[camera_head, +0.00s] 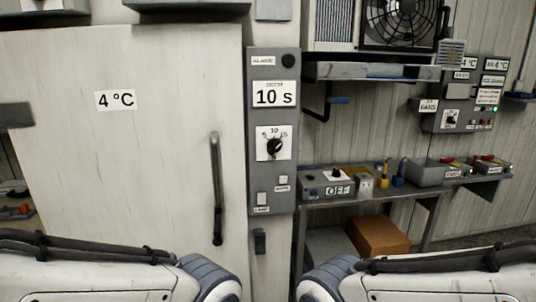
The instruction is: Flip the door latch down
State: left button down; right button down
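A large pale door (110,170) marked 4 °C fills the left of the head view. A long dark vertical handle (216,190) sits near its right edge. A small dark latch-like piece (260,242) is on the post right of the door, below the grey timer panel; I cannot tell its position or whether it is the door latch. My two arms enter at the bottom left and bottom right. Neither gripper shows in the view.
The grey timer panel (272,190) reads 10 s and has a black dial (274,147). To its right a metal shelf (385,194) holds control boxes, with a cardboard box (378,238) below. A fan unit (400,22) and another control panel (460,115) are on the back wall.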

aim_at(217, 240)
jog(key=u, duration=2.4)
jog(key=k, duration=1)
jog(key=z, duration=1.6)
jog(key=i, duration=0.8)
jog(key=u, duration=0.1)
